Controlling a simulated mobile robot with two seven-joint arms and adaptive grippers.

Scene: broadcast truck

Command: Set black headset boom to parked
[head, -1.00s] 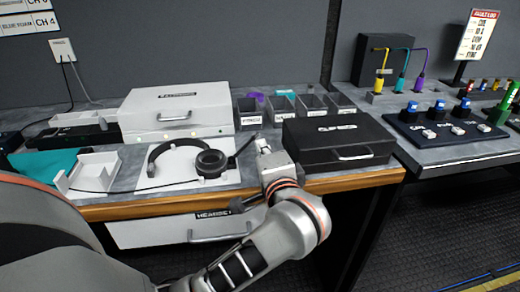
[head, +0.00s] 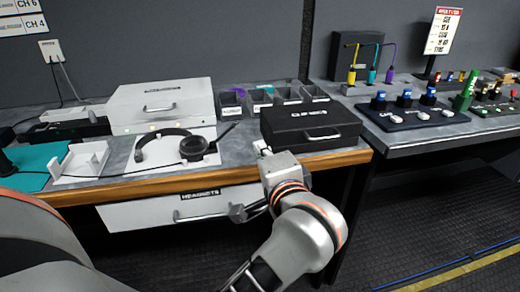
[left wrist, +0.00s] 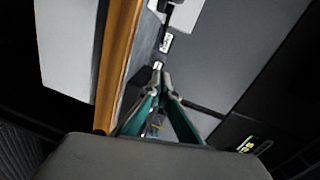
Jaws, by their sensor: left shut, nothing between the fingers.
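The black headset (head: 172,132) lies on a white sheet on the bench in the head view, with its round ear cup (head: 194,148) at the right. Its thin boom (head: 224,131) points from that cup up and to the right, away from the headband. My left gripper (head: 262,147) is right of the headset, close to the black case's front left corner, apart from the boom. In the left wrist view its teal-sided fingers (left wrist: 160,75) meet at the tips with nothing held. My right gripper is out of view.
The black case (head: 310,125) stands just right of my left gripper. A white case (head: 160,106) and several small bins (head: 262,103) are behind the headset. A white cradle (head: 80,163) stands left. The headsets drawer (head: 150,210) is below the wooden bench edge.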

